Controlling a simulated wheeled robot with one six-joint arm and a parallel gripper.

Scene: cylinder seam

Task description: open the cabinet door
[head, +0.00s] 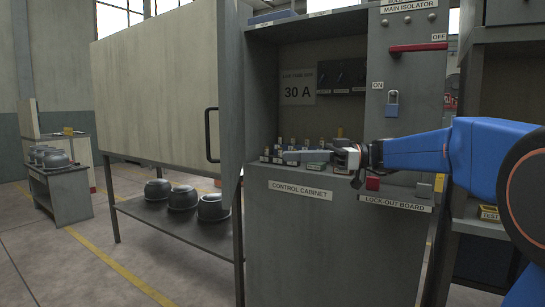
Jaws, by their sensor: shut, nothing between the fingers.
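The cabinet with a pale, flat door (155,80) stands at the left on dark legs. Its door looks flush with the front, with no gap that I can make out. A black bar handle (210,136) stands upright near the door's right edge. My gripper (305,156) comes in from the right on the blue arm and points left. It is shut and empty, in front of the control cabinet's open bay. It is to the right of the handle and apart from it. Its fingertips are small and hard to separate from the parts behind.
The grey control cabinet (288,235) has small parts on its ledge. Dark pots (183,197) sit below the door.

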